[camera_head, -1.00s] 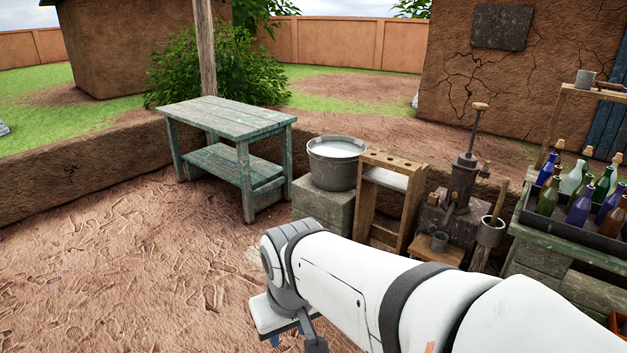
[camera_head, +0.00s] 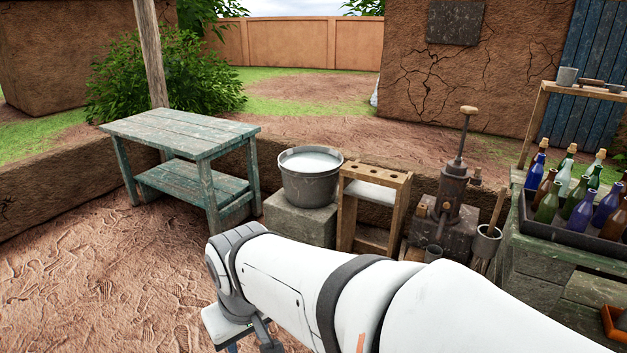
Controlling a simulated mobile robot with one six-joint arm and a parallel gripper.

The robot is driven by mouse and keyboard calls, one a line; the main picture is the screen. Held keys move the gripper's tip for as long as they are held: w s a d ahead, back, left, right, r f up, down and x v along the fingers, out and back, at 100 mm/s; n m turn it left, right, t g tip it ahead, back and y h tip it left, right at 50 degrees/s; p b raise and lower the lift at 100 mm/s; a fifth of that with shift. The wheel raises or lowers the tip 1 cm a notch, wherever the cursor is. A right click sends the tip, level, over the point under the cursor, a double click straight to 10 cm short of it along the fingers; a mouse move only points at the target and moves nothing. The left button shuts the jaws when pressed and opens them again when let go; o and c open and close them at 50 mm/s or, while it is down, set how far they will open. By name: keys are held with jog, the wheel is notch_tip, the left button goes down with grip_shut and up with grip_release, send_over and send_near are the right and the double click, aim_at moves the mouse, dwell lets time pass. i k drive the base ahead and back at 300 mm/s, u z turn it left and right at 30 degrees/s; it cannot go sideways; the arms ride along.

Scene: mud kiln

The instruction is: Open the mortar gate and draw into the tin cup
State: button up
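A dark rusty pump-like device (camera_head: 455,198) with an upright rod and wooden knob stands on a dark block, right of centre. I take it for the mortar dispenser; a small spout or tap (camera_head: 475,177) juts from its right side. Another grey cup (camera_head: 567,76) sits on the shelf at upper right. My gripper (camera_head: 240,343) is at the bottom edge, mostly cut off, far left of the device.
A bucket of pale liquid (camera_head: 311,178) stands on a stone block, beside a wooden rack (camera_head: 372,205). A green table (camera_head: 180,135) is at left. Bottles fill a tray (camera_head: 570,240) at right. A metal ladle-like pot (camera_head: 487,241) stands right of the device. Bare ground lies lower left.

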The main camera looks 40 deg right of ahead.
aim_at(448, 201)
jog(key=z, duration=0.4)
jog(key=i, duration=1.35)
jog(key=z, duration=1.1)
jog(key=i, duration=0.4)
jog(key=z, duration=0.15)
jog(key=k, duration=0.8)
jog(key=z, duration=0.2)
jog(key=i, duration=0.8)
jog(key=u, duration=0.05)
